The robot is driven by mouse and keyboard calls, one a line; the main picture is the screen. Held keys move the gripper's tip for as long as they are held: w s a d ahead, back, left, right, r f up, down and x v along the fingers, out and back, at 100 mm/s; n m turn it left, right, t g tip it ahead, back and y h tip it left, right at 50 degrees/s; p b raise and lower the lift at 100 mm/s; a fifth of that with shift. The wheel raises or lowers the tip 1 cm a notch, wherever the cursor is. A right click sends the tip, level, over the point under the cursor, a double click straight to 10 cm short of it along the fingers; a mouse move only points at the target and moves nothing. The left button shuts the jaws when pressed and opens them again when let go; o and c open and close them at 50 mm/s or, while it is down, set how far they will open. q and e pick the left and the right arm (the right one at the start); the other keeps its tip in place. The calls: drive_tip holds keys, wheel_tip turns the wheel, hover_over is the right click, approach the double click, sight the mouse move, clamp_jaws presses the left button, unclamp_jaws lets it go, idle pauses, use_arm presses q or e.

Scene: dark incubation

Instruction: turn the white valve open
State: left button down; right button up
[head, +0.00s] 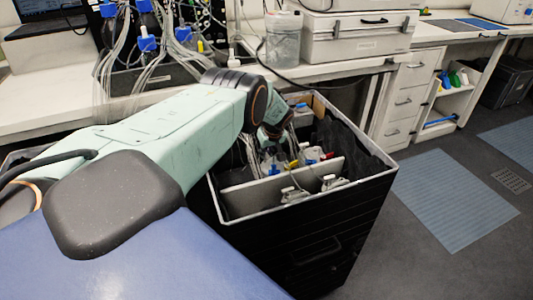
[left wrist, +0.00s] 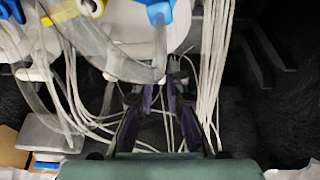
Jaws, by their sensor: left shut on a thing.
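My left arm reaches over the black box (head: 330,215), and its wrist is down inside the box. In the head view the fingertips are hidden behind the wrist and the tubes. In the left wrist view the dark fingers of my left gripper (left wrist: 161,100) are close together among pale tubes, just below a white bottle top (left wrist: 135,35). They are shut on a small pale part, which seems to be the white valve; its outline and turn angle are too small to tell. My right gripper is in neither view.
Bottles with blue, yellow and red fittings (head: 305,155) stand in the box, and a pale divider (head: 250,190) crosses it. Many white tubes (left wrist: 215,60) hang close around the fingers. A white bench (head: 340,68) runs behind.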

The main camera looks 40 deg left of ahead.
use_arm(q)
drive_tip(key=shift+f+n, duration=0.1)
drive_tip(key=shift+n, duration=0.2)
idle(0.4)
drive_tip(key=c, duration=1.6)
unclamp_jaws()
drive_tip(key=shift+c, duration=0.2)
drive_tip(key=v, duration=1.2)
drive_tip(key=shift+w, duration=0.1)
